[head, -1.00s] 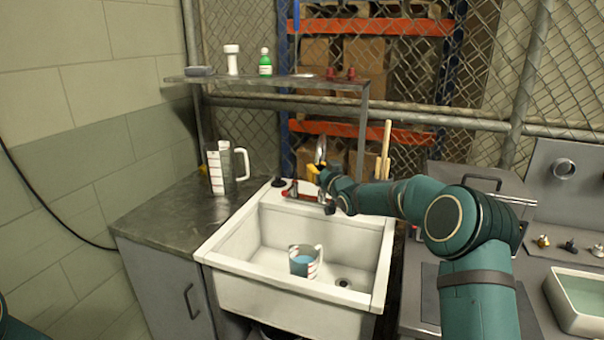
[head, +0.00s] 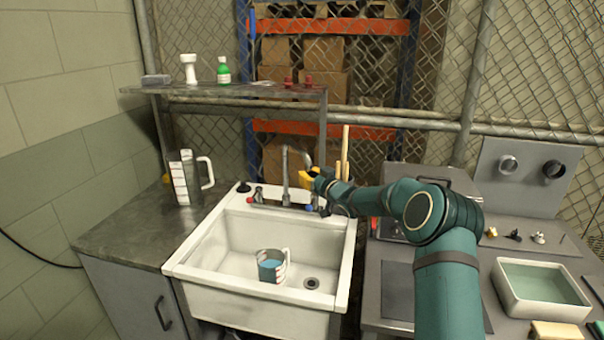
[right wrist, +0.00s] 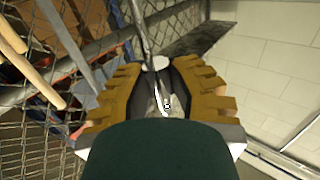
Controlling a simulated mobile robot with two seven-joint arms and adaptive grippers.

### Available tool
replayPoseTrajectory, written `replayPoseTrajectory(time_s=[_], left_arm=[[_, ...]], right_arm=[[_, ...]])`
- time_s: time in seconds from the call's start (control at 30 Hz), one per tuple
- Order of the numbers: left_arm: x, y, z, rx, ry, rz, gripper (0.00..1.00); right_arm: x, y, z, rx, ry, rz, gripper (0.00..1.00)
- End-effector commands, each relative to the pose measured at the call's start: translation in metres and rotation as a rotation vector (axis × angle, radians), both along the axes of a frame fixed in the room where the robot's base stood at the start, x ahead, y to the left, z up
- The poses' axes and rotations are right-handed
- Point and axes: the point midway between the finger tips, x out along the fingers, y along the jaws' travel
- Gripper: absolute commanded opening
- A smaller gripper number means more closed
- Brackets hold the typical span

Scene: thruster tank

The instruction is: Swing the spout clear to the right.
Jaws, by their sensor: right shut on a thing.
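The metal spout (head: 285,170) rises from the tap at the back of the white sink (head: 176,262). Its upper part bends over to the right, and its end is at my right gripper (head: 310,173), beside the sink's back right corner. The yellow-padded fingers are shut on the spout. The right wrist view shows the spout tube (right wrist: 140,28) running in between the two fingers (right wrist: 158,85); part of its end is hidden there. A measuring cup (head: 271,267) with blue liquid stands in the basin, left of the drain. My left gripper is out of view.
A shelf (head: 230,90) with small bottles is above. Wooden handles (head: 345,150) stand just behind my right gripper. A tray (head: 540,290) is on the right-hand bench.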

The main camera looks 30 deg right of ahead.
Motion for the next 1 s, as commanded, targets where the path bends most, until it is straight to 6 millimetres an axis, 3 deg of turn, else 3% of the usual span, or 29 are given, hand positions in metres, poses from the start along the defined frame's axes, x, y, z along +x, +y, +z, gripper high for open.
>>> replayPoseTrajectory(time_s=[0.5,0.53,0.6,1.0], left_arm=[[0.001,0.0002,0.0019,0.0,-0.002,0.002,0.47],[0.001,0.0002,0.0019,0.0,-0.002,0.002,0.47],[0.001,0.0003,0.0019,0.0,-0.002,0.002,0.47],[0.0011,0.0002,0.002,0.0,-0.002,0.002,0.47]], right_arm=[[-0.0014,-0.0059,-0.0023,-0.002,0.004,-0.003,0.0],[-0.0014,-0.0059,-0.0024,-0.002,0.004,-0.003,0.31],[-0.0012,-0.0056,-0.0022,-0.002,0.004,-0.003,0.52],[-0.0051,-0.0052,-0.0011,-0.001,0.003,-0.002,0.52]])
